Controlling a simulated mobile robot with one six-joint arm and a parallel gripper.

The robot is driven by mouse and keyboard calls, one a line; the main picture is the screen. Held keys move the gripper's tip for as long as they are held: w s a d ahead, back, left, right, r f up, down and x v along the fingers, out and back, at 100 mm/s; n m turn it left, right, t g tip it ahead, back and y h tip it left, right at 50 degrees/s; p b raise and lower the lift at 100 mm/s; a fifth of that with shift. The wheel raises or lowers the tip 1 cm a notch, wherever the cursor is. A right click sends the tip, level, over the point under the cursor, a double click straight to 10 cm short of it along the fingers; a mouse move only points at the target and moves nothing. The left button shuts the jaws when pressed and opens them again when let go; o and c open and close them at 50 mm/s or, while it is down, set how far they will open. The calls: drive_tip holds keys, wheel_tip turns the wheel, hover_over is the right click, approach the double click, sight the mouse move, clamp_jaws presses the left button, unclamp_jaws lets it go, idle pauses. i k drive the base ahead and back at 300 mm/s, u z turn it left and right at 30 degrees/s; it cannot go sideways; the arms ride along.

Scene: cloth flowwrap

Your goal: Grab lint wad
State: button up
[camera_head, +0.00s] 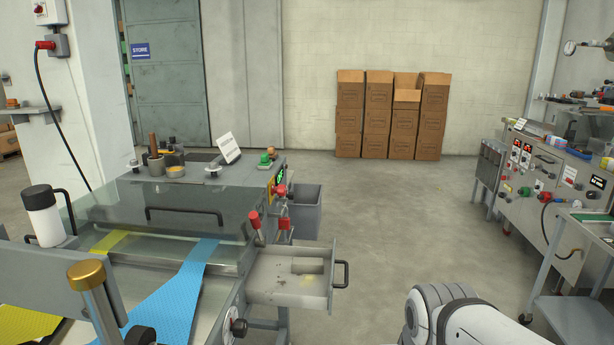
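An open drawer (265,296) sticks out from the right side of the wrapping machine, with a dark handle (340,274) at its end. A small pale yellowish patch (312,280) shows inside it, possibly the lint wad; it is too small to be sure. A grey raised shape (306,267) is also in the drawer. My gripper is not in view; only a white part of my arm shows at the bottom right, apart from the drawer.
The machine (150,205) carries blue cloth (175,292) and yellow cloth (25,322). Red-knobbed levers (255,222) stand above the drawer, and a grey bin (306,210) behind it. A control cabinet (550,185) stands at right. The floor between is clear.

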sight(299, 266)
drive_tip(key=u, duration=2.2)
drive_tip(key=k, duration=1.05)
drive_tip(key=z, duration=1.4)
drive_tip(key=i, duration=1)
drive_tip(key=z, duration=0.05)
